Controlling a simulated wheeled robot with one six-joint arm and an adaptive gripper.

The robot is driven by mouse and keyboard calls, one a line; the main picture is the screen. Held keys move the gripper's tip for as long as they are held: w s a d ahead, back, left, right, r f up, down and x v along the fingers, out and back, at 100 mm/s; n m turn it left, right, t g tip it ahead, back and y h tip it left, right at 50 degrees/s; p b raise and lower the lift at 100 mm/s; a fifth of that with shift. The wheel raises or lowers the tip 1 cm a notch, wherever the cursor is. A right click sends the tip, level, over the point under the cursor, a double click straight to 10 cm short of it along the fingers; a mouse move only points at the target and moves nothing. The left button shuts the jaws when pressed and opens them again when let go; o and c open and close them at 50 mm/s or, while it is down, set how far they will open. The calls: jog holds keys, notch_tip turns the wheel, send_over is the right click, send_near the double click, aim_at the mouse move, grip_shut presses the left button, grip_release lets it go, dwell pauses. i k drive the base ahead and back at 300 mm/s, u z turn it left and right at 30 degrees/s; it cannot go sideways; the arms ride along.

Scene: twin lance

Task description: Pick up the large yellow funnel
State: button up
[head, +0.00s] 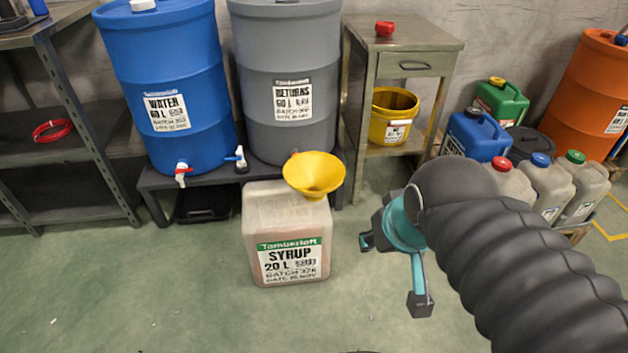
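The large yellow funnel (314,174) sits mouth up at the top right of a translucent jerrycan labelled SYRUP (287,230), which stands on the green floor. Its spout is hidden, so I cannot tell how far it goes into the can's neck. My gripper (393,270) is to the right of the funnel and lower in the picture, apart from it. Its two teal fingers with dark tips are spread wide, with nothing between them.
Blue (162,85) and grey (290,80) drums stand on a low dark bench behind the jerrycan. A metal side table (420,45) holds a yellow bucket (393,115) on its shelf. Several jerrycans and an orange drum (590,95) are at right. The front floor is clear.

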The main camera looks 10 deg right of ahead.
aim_at(314, 175)
jog(key=z, duration=3.3)
jog(key=k, duration=1.9)
jog(key=u, duration=1.5)
jog(key=i, duration=0.5)
jog(key=u, duration=0.05)
